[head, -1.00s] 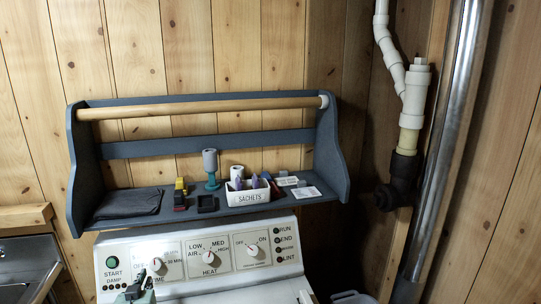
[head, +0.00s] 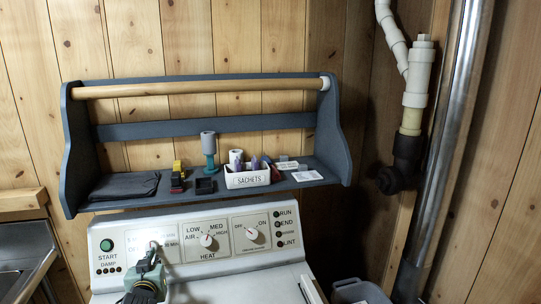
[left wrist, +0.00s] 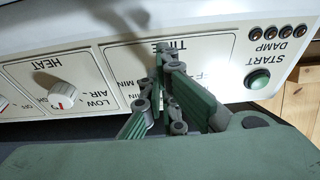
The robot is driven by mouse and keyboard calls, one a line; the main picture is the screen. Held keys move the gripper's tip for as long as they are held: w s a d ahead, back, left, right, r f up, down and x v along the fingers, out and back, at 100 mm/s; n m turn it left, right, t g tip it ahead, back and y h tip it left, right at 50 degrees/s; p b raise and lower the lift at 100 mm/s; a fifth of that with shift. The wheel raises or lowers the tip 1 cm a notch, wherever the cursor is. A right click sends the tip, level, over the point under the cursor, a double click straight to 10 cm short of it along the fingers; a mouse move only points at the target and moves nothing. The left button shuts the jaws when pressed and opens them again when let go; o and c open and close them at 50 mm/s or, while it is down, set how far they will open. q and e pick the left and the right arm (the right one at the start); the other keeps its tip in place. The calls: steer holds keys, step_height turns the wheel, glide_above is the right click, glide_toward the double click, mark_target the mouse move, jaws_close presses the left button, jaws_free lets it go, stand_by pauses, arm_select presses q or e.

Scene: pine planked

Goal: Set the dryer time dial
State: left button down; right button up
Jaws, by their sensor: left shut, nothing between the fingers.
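The dryer control panel (head: 180,228) is white, with a TIME section at its left, beside the green START button (head: 106,244). My left gripper (head: 151,250) is shut and empty, its fingers at the TIME section and covering most of the time dial. In the left wrist view the panel appears upside down; the closed fingers (left wrist: 163,52) lie across the TIME section (left wrist: 200,52), and the dial's pointer cannot be made out. I cannot tell whether the fingers touch the dial. My right gripper is not in view.
The heat dial (head: 206,240) and an ON/OFF dial (head: 252,234) sit to the right, then several indicator lights. A blue-grey shelf (head: 205,127) with a SACHETS box (head: 248,179) and small items stands behind the panel. A metal pipe (head: 450,140) is at the right.

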arm_select(q)
steer(key=shift+w+a, duration=0.1)
steer(key=shift+w, duration=0.15)
steer(key=shift+w+a+r, duration=0.2)
steer(key=shift+a+r, duration=0.15)
steer(key=shift+r, duration=0.25)
stand_by(0.9)
steer(key=shift+s+a+r+p, duration=0.1)
steer(key=shift+a+r+p, duration=0.05)
steer(key=shift+a+p, duration=0.4)
steer(key=shift+s+a+r+p, duration=0.1)
steer(key=shift+a+p, duration=0.25)
steer(key=shift+p, duration=0.25)
steer(key=p+v, duration=0.5)
steer(key=shift+s+f, duration=0.1)
steer(key=shift+s, duration=0.25)
stand_by(0.4)
